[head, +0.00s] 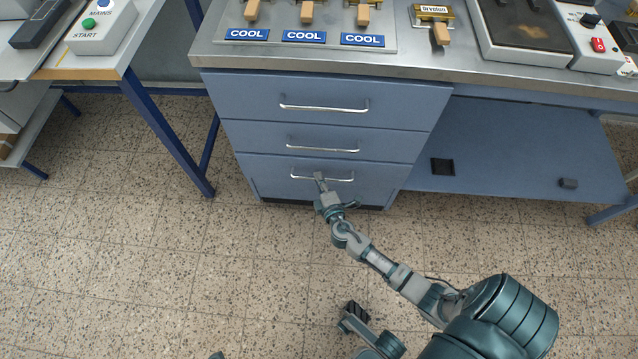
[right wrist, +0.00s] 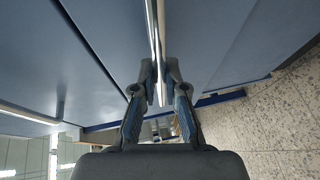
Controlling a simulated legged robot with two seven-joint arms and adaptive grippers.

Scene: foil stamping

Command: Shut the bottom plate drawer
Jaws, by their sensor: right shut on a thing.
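The bottom plate drawer (head: 269,179) is the lowest of three blue drawer fronts in the cabinet under the bench. Its front looks about flush with the drawer above; I cannot tell whether a small gap remains. Its bar handle (head: 340,180) is silver. My right gripper (head: 320,178) reaches the handle near its middle in the head view. In the right wrist view, my right gripper (right wrist: 160,88) has its two fingers on either side of the handle bar (right wrist: 154,35), shut on it. The fingers hide part of the bar.
The middle drawer (head: 260,138) and top drawer (head: 245,98) look shut. Open floor (head: 150,270) lies before the cabinet. A blue lower shelf (head: 510,160) is at the right. A blue table leg (head: 175,145) stands to the left.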

